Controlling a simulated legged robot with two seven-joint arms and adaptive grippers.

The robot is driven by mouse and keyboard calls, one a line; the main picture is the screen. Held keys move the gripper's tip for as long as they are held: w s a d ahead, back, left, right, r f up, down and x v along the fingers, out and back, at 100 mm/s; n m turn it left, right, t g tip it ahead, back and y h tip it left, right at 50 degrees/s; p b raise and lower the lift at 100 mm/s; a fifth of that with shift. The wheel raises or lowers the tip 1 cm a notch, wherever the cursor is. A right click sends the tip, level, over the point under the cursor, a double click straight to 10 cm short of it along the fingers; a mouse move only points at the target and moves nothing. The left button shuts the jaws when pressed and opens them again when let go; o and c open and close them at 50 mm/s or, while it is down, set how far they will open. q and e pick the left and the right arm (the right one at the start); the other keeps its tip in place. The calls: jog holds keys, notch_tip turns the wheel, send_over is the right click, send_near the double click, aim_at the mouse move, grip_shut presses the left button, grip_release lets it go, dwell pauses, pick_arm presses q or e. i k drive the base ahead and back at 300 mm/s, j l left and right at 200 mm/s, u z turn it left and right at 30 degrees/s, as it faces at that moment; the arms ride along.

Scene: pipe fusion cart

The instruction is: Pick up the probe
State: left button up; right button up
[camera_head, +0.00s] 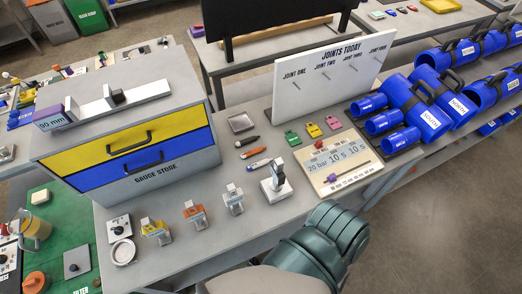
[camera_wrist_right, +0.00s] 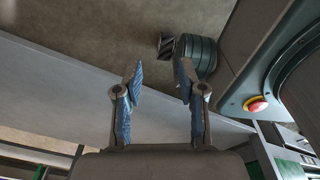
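A thin dark rod with a purple end (camera_head: 331,179) lies on a cream plate (camera_head: 316,155) printed "20 bar 10 s 10 s"; it may be the probe, but I cannot tell for certain. The plate rests at the right of the grey bench. My right gripper (camera_wrist_right: 160,77) is open and empty in the right wrist view, its blue-padded fingers apart over the floor near a grey edge. Its fingers do not show in the head view, where a teal arm part of mine is at the bottom centre. My left gripper is not in view.
On the bench stand a gauge store (camera_head: 142,152) with yellow and blue drawers, a white joints board (camera_head: 329,75), a grey upright device (camera_head: 275,184) and several small clamps. Blue pipes (camera_head: 428,111) lie to the right. Open floor (camera_head: 440,220) is at lower right.

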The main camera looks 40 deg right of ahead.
aim_at(278, 179)
jog(key=z, duration=1.8)
jog(key=k+l+u, duration=0.25)
jog(key=i+l, duration=0.05)
jog(key=i, duration=0.05)
